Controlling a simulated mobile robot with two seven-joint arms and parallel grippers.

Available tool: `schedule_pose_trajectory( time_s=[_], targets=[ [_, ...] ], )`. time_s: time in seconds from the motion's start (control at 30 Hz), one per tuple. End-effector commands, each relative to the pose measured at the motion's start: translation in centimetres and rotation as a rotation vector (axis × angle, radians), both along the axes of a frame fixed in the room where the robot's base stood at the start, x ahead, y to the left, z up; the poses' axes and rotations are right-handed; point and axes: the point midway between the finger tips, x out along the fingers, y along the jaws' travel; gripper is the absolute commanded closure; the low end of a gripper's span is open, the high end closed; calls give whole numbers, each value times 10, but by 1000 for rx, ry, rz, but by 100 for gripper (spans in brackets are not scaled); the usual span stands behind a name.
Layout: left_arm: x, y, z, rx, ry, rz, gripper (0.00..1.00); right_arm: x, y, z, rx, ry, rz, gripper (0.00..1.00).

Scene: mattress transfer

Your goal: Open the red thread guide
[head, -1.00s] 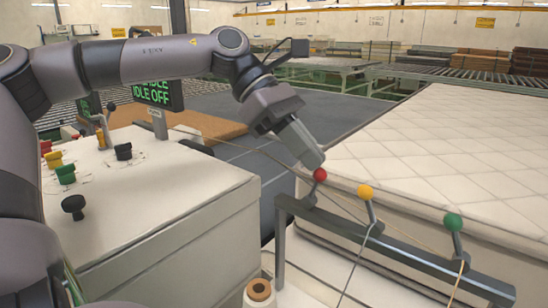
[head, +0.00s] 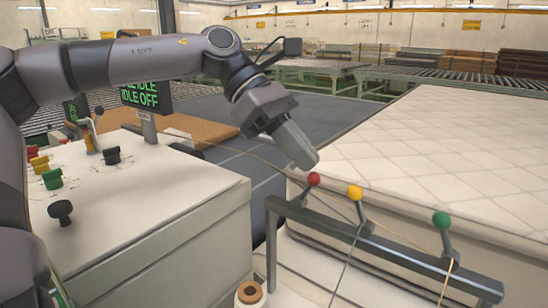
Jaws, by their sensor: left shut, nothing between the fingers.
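The red thread guide (head: 314,180) is a red ball on a short grey lever at the left end of a grey rail (head: 375,240). Its lever leans up and to the right. My left gripper (head: 308,164) is shut and empty, with its tips just above and behind the red ball. I cannot tell whether they touch it. The yellow guide (head: 355,193) and the green guide (head: 442,219) stand further right on the same rail, their levers leaning up and to the left. My right gripper is not in view.
A quilted mattress (head: 440,150) lies behind the rail. A white cabinet (head: 150,235) with coloured knobs and a display (head: 145,95) stands at the left. A thread spool (head: 249,293) sits below the rail's left end. Thin threads run to the guides.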

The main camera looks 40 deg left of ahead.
Motion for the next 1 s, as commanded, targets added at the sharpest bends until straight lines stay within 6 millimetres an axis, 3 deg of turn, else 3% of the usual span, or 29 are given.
schedule_pose_trajectory(
  time_s=[0.4,1.0],
  targets=[
    [-11,42,42,-2,-4,4,100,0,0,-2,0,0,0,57],
    [-13,47,46,-1,-3,2,100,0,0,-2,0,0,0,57]
  ],
)
